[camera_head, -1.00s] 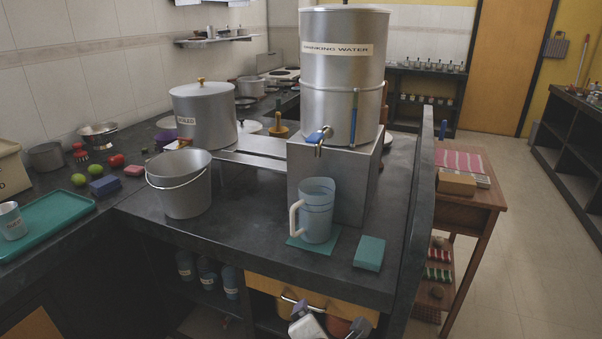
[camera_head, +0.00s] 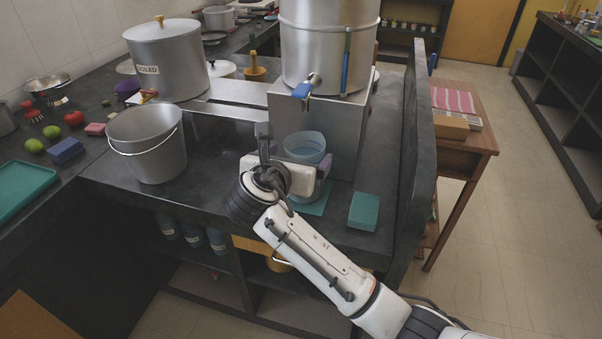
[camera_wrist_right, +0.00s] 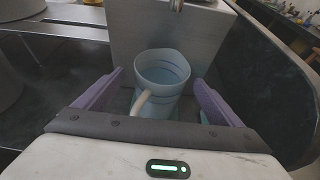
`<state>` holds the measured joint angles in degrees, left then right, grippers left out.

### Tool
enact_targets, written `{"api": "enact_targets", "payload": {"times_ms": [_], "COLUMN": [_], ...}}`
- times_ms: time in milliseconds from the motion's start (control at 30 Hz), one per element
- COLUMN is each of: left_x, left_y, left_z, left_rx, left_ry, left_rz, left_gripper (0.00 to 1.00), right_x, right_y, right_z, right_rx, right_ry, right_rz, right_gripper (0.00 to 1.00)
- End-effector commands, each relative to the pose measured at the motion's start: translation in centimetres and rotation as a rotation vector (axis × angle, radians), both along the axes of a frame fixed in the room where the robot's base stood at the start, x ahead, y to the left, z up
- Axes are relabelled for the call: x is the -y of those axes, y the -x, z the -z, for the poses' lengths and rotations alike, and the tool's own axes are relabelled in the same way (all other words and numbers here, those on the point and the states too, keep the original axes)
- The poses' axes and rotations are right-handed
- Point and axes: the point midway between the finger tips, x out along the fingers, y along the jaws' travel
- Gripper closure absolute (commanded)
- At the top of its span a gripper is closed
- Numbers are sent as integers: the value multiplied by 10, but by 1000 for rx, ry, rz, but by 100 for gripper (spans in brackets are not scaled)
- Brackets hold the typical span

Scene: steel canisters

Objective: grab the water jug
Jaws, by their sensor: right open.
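The water jug (camera_head: 306,146) is a pale blue translucent jug with a white handle. It stands on a teal mat (camera_head: 317,207) in front of the tank's steel stand; my right arm hides its lower part in the head view. In the right wrist view the jug (camera_wrist_right: 164,72) is upright, with its white handle (camera_wrist_right: 141,102) towards me. My right gripper (camera_head: 294,158) is open at the jug's near side. Its purple fingers (camera_wrist_right: 158,86) show left and right of the jug, with a gap on each side. My left gripper is not in view.
The drinking water tank (camera_head: 325,45) with a blue-handled tap (camera_head: 303,88) rises above and behind the jug. A steel bucket (camera_head: 147,145) stands left on the dark counter. A teal block (camera_head: 364,211) lies right of the mat. A dark partition (camera_head: 414,160) bounds the counter's right side.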

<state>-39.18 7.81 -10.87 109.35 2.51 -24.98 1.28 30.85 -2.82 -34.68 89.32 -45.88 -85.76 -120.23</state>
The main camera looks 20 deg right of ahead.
Motion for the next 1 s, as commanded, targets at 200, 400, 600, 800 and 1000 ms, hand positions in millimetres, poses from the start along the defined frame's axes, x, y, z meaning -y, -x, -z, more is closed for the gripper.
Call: {"api": "enact_targets", "payload": {"times_ms": [200, 400, 600, 800, 1000], "left_x": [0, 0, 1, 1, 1], "left_y": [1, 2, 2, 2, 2], "left_z": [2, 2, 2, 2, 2], "left_rx": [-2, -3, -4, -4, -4], "left_ry": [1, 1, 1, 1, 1], "left_rz": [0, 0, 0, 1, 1], "left_gripper": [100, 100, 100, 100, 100], "right_x": [19, 21, 21, 21, 21], "right_y": [-23, -27, -27, -27, -26], "right_z": [12, 14, 14, 14, 14], "right_rx": [-2, 0, -1, -1, -1], "right_ry": [2, 0, 1, 1, 0], "right_rz": [2, -1, 0, 0, 0], "right_gripper": [11, 11, 28, 61, 95]}}
